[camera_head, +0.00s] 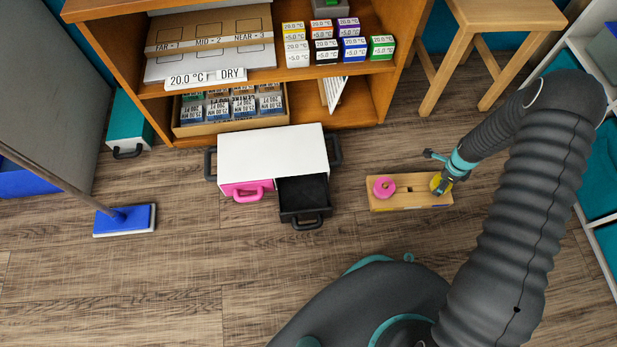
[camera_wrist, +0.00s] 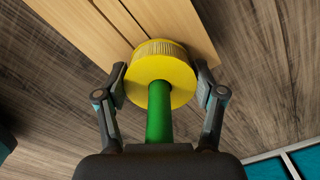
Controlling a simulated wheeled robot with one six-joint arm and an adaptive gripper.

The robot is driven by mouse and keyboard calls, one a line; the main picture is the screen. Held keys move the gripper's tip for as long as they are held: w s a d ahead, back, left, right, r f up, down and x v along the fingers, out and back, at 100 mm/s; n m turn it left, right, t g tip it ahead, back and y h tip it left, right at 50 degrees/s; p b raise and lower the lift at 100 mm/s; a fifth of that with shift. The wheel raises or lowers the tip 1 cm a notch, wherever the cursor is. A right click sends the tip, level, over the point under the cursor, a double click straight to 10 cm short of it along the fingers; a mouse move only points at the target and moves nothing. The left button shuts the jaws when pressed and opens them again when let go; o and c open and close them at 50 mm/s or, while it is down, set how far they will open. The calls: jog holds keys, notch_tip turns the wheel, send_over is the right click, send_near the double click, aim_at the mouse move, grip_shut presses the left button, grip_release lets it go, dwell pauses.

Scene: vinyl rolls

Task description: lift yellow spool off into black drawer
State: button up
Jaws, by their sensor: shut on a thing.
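The yellow spool (camera_head: 435,183) is at the right end of a wooden board (camera_head: 410,205) on the floor. In the wrist view the yellow spool (camera_wrist: 160,72) sits between the two fingers of my gripper (camera_wrist: 161,88), which is shut on its sides. A green rod (camera_wrist: 159,115) runs from the spool's middle toward my palm. I cannot tell if the spool touches the board. In the head view my gripper (camera_head: 442,184) partly hides the spool. The black drawer (camera_head: 303,192) is pulled out of a white cabinet (camera_head: 270,155) and looks empty.
A pink spool (camera_head: 384,187) sits on the board's left end. A pink drawer (camera_head: 245,188) is slightly out, left of the black one. A wooden shelf (camera_head: 350,68) stands behind the cabinet and a stool (camera_head: 505,15) behind the board. Floor between drawer and board is clear.

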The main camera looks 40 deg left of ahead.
jog(key=shift+r, duration=0.1)
jog(key=shift+r+p, duration=3)
jog(key=shift+r, duration=3.25)
